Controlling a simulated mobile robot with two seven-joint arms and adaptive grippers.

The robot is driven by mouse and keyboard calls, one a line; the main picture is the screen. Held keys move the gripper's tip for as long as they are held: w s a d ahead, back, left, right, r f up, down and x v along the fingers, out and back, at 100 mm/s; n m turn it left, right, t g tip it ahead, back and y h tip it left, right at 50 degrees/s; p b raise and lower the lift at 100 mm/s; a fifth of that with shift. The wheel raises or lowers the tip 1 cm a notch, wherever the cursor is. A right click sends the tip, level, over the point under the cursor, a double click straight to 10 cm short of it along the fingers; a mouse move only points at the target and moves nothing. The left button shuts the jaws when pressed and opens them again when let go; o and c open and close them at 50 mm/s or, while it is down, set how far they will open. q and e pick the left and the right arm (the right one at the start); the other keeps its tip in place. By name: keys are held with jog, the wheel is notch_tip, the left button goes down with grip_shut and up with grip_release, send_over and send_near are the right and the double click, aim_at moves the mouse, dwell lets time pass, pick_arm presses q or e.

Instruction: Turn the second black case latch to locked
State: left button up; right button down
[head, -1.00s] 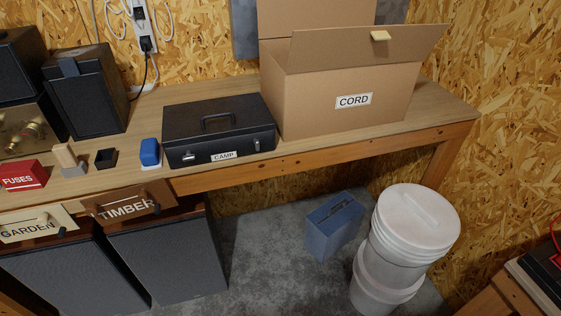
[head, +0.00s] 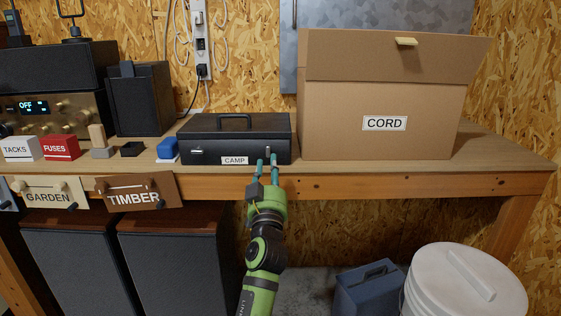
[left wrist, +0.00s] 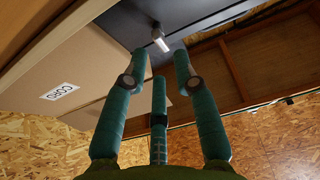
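The black case (head: 222,124) labelled CAMP stands closed on the bench, handle on its lid. Its left latch (head: 196,151) appears to lie sideways. Its right latch (head: 268,151) appears upright, and shows as a pale metal tab in the left wrist view (left wrist: 159,40). My left gripper (head: 267,161) has its fingertips just below and in front of the right latch. In the left wrist view its three fingers (left wrist: 159,72) are spread, with nothing between them; the latch shows beyond the tips. Whether any fingertip touches the case is unclear. My right gripper is not in view.
A large cardboard box (head: 340,130) labelled CORD stands close to the case's right. A blue object (head: 168,148) sits close on its left. The bench's front edge (head: 400,183) runs below the case. A white bucket (head: 440,285) stands on the floor at right.

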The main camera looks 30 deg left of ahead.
aim_at(269, 152)
pick_arm(q)
jog(key=x, duration=0.5)
jog(key=shift+f, duration=0.1)
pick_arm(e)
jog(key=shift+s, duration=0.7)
pick_arm(q)
grip_shut()
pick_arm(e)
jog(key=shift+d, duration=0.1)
pick_arm(q)
jog(key=shift+p, duration=0.35)
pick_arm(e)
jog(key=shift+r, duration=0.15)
